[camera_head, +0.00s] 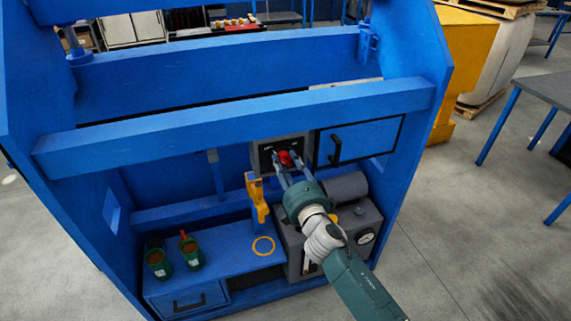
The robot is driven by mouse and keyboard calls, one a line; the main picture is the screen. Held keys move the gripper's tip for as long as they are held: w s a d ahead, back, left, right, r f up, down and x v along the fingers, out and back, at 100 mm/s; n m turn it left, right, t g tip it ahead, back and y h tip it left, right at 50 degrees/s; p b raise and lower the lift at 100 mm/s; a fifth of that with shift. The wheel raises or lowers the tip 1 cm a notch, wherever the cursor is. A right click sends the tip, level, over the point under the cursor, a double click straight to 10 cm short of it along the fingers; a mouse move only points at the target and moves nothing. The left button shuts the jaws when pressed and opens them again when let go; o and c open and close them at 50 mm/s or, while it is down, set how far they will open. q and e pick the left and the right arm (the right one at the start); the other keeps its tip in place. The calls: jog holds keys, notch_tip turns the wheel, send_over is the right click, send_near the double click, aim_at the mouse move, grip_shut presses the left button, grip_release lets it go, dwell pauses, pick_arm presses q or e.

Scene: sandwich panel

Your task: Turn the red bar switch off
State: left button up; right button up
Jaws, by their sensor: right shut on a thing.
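The red bar switch (286,158) sits on a dark switch box (264,150) fixed under the blue crossbar. My right gripper (284,163) reaches up from the lower right, with its fingertips at the switch. Its fingers are shut on the red bar, one on each side. The fingers and wrist hide part of the switch and the box's lower face, so the bar's exact angle is hard to tell. The small markings on the box are too small to read. My left gripper is not in view.
A blue cabinet door (360,141) with a black handle is right of the switch box. A yellow tool (257,198) stands left of my arm. Below are a grey machine with gauges (366,238) and two green cups (191,254) on a blue shelf. The blue crossbar (230,122) passes above.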

jog(key=shift+d+f, duration=0.2)
jog(key=shift+f, duration=0.1)
jog(key=o, duration=1.1)
jog(key=shift+o, duration=0.3)
jog(key=shift+w+d+r, duration=0.1)
jog(key=shift+r, duration=0.05)
jog(key=shift+s, duration=0.45)
jog(key=v, duration=1.1)
jog(key=shift+d, duration=0.1)
